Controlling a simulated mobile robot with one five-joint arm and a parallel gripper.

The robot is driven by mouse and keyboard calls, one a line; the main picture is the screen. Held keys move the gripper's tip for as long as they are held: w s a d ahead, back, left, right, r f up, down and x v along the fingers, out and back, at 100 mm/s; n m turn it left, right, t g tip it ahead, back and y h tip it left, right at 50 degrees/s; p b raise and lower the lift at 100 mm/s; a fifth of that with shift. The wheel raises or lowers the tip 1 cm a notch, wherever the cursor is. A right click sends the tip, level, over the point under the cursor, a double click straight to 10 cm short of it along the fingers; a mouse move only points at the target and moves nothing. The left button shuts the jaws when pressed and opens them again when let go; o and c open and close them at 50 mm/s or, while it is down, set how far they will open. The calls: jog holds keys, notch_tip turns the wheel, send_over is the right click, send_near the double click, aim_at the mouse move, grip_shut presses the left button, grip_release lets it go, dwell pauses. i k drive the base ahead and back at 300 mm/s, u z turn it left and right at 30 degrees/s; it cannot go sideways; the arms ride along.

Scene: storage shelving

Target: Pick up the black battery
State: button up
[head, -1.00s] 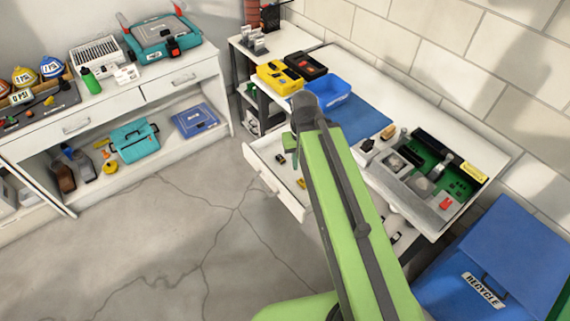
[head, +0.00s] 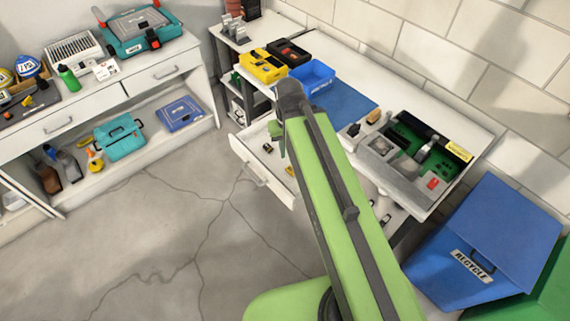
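A small dark item (head: 267,148) lies in the open white drawer (head: 262,190) under the workbench. It may be the black battery, but it is too small to be sure. A yellow item (head: 290,170) lies farther right in the same drawer, partly beside my arm. My green arm rises from the bottom of the view, and its grey elbow end is over the drawer's right side. A short green part of the arm shows below that end. My gripper is hidden behind the arm, so its fingers and any hold do not show.
The workbench carries a yellow bin (head: 262,67), a blue bin (head: 312,76), a blue mat (head: 345,106) and a parts tray (head: 405,170). A blue recycle bin (head: 490,240) stands at right. A shelf unit (head: 110,100) is at left. The floor before the drawer is clear.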

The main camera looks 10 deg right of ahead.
aim_at(269, 148)
jog(key=u, duration=0.4)
jog(key=k, duration=1.35)
jog(key=u, duration=1)
jog(key=i, duration=2.3)
jog(key=z, duration=0.5)
